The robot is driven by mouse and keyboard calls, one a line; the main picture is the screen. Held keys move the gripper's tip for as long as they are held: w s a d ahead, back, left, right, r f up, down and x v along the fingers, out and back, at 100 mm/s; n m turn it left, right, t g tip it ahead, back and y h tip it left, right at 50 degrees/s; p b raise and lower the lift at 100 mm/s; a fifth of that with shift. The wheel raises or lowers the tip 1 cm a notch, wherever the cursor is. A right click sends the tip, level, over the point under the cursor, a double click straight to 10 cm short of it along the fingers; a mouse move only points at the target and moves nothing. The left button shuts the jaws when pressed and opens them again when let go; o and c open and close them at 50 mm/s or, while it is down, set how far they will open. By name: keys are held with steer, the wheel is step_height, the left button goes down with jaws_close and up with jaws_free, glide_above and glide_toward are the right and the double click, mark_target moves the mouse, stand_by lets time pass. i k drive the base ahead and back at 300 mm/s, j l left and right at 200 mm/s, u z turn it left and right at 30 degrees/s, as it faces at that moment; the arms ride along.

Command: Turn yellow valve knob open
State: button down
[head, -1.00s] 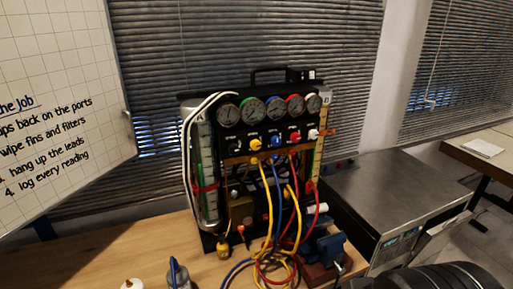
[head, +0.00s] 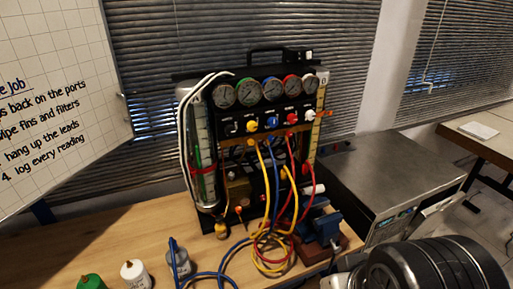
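The yellow valve knob (head: 252,126) sits on the black front panel of the gauge rig (head: 240,114), below a row of several round gauges (head: 248,93). It is in a row of knobs, between a black knob (head: 232,128) on its left and a blue knob (head: 272,122) on its right. The knob is too small to read its turn position. Nothing touches it. My gripper is not in view; only a thick black ridged part of my arm shows at the lower right, well away from the rig.
Yellow, blue and red hoses (head: 277,190) hang from the rig and coil on the wooden bench (head: 120,235). A blue vise (head: 322,228) stands at the bench's right. Green (head: 90,282) and white (head: 134,273) containers stand front left. A steel cabinet (head: 375,175) is at right.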

mark_target(252, 126)
steer(key=i+j+u, duration=0.15)
steer(key=u, duration=0.2)
steer(key=i+j+u, duration=0.1)
steer(key=u, duration=0.25)
steer(key=i+u, duration=0.35)
steer(key=k, duration=0.1)
